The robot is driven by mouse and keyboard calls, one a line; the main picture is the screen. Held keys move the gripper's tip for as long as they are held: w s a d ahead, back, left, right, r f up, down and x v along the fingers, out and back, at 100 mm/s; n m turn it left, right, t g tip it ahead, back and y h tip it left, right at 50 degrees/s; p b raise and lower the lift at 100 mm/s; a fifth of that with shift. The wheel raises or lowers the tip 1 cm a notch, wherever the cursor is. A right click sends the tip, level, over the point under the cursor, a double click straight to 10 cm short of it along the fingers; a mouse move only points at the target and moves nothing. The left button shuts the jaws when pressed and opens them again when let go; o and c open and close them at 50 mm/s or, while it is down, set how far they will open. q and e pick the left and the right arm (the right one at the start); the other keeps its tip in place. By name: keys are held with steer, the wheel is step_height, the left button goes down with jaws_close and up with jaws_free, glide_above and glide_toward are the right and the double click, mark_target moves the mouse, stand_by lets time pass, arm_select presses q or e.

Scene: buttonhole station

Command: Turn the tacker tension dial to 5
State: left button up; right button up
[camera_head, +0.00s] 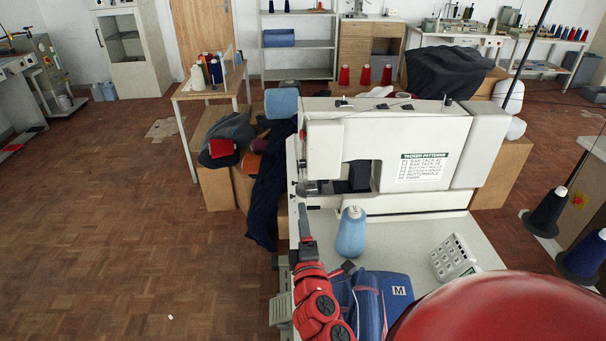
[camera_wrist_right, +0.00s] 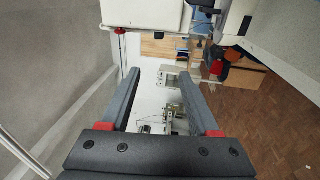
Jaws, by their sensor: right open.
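The white tacker machine (camera_head: 400,135) stands on its pale table, with a "TACKER PATTERNS" label (camera_head: 423,167) on its side. My right gripper (camera_head: 304,212) is just below that end of the head in the head view. In the right wrist view its two fingers (camera_wrist_right: 158,75) are apart with nothing between them. White machine parts (camera_wrist_right: 145,14) lie beyond the fingertips. My left gripper is not in view.
A blue thread cone (camera_head: 351,232) stands on the machine's table (camera_head: 400,230), right of my right gripper. A white keypad box (camera_head: 453,258) and blue folded cloth (camera_head: 395,290) are nearby. Dark garments (camera_head: 268,190) hang at the left. The floor (camera_head: 120,210) further left is mostly clear.

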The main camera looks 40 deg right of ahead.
glide_toward(302, 167)
steer(key=shift+h, duration=0.4)
steer(key=x, duration=0.7)
steer(key=shift+w+d, duration=0.1)
steer(key=shift+w, duration=0.25)
steer(key=shift+w+d+p, duration=0.3)
steer(key=shift+w, duration=0.25)
steer(key=shift+c, duration=0.2)
jaws_close()
